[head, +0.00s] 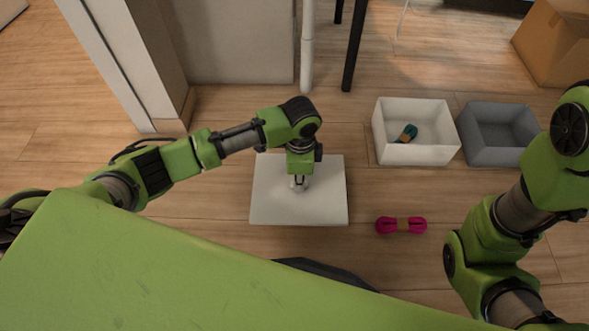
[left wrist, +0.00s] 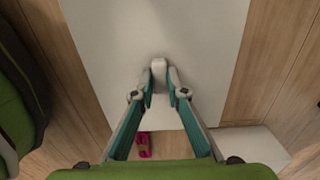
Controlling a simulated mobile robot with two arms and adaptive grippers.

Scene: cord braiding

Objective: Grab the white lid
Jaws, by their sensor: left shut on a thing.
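The white lid (head: 320,209) is a flat square panel below my left arm in the head view. It fills the upper middle of the left wrist view (left wrist: 150,30). My left gripper (head: 299,184) is over the lid's middle, pointing down. In the left wrist view its fingers (left wrist: 159,82) are closed on a small white knob (left wrist: 159,65) on the lid. Whether the lid is raised off what is under it cannot be told. My right arm shows at the right of the head view, but its gripper is out of view.
A white open box (head: 386,150) holding a small teal cord bundle (head: 406,133) stands right of the lid. A grey open box (head: 480,156) is beside it. A magenta cord bundle (head: 401,225) lies on the wooden floor. A cardboard box (head: 555,45) is at the far right.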

